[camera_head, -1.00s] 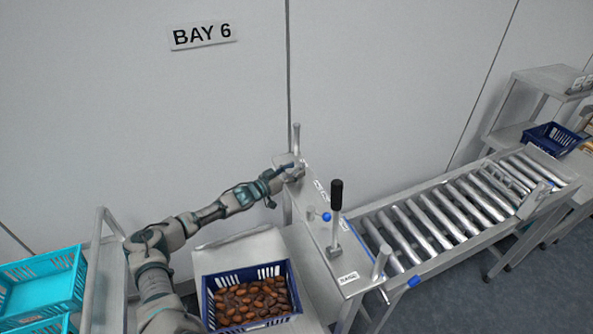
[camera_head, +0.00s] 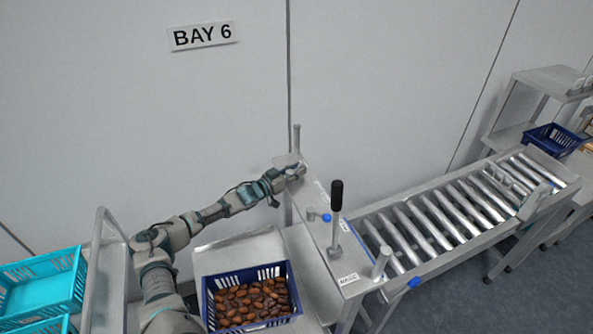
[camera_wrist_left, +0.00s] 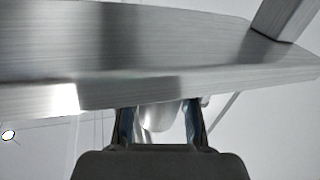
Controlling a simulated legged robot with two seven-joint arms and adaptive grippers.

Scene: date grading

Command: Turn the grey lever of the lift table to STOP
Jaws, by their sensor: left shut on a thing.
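My left gripper (camera_head: 296,172) is at the far end of the narrow metal panel (camera_head: 322,240) beside the lift table (camera_head: 313,270). In the left wrist view my gripper (camera_wrist_left: 160,122) is shut on a smooth, rounded light-grey piece, which I take to be the grey lever (camera_wrist_left: 157,116). Most of the lever is hidden by the fingers and a metal plate edge. The STOP mark cannot be read in either view. My right gripper is not in view.
A black-handled upright lever (camera_head: 336,197) and a blue-tipped knob (camera_head: 326,217) stand on the panel. A dark blue crate of dates (camera_head: 207,303) sits on the lift table. A roller conveyor (camera_head: 450,220) runs right. Turquoise crates (camera_head: 40,295) stand at left.

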